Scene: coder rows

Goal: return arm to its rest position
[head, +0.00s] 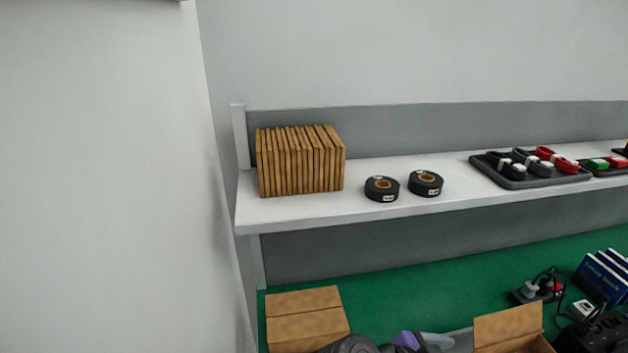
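Dark grey and purple rounded parts (405,341) show at the bottom edge of the head view, between two cardboard boxes. They look like links of my arm, but only their tops are in the picture. My gripper is not in view, so I cannot see whether it is open or holds anything.
A white shelf (300,213) bears a row of brown boards (300,160), two black tape rolls (382,188) (426,183) and a tray of cables (530,178). Cardboard boxes (303,310) (508,325), plugs and blue books (603,277) stand on the green surface (430,283) below. A wall (100,180) closes the left.

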